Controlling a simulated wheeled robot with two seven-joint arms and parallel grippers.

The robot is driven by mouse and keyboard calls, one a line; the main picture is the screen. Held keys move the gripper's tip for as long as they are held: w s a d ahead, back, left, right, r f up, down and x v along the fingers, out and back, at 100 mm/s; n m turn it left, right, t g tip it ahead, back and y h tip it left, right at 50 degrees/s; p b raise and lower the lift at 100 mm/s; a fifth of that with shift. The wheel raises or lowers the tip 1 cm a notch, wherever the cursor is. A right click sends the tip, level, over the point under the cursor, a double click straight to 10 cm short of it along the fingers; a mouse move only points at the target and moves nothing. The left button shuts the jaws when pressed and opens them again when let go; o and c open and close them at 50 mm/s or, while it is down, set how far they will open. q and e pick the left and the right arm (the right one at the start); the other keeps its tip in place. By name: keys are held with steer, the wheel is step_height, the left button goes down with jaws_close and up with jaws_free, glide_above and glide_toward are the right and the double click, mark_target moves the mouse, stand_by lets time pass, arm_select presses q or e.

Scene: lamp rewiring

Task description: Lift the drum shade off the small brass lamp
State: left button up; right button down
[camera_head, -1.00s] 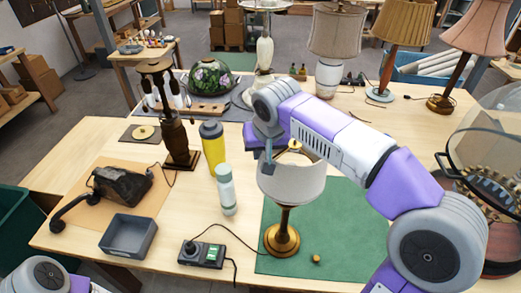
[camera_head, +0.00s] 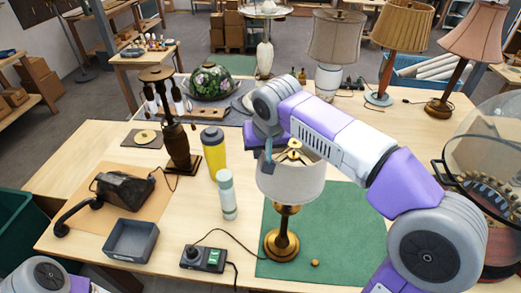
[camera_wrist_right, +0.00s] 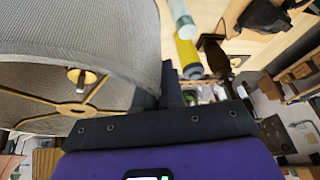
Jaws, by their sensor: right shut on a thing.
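The small brass lamp (camera_head: 282,243) stands upright on the green mat, with a round brass base and a dark turned stem. Its pale drum shade (camera_head: 291,184) is around the lamp's upper part, with brass spokes showing in the top opening. My right gripper (camera_head: 268,152) is shut on the shade's rim at its left side. In the right wrist view the shade (camera_wrist_right: 70,45) fills the upper left, and the dark fingers (camera_wrist_right: 170,88) meet its wall. The shade hides the lamp's top, so I cannot tell whether they touch. My left gripper is out of view.
A small brass knob (camera_head: 315,263) lies on the green mat (camera_head: 350,225). A white-green bottle (camera_head: 227,195) and a yellow bottle (camera_head: 214,152) stand left of the lamp. A switch box (camera_head: 203,257) with a cord is in front. A glass dome (camera_head: 492,160) stands at the right.

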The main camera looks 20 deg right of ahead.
step_height(320, 180, up, 7)
steer(key=p, duration=0.5)
steer(key=shift+f, duration=0.2)
steer(key=shift+r, duration=2.65)
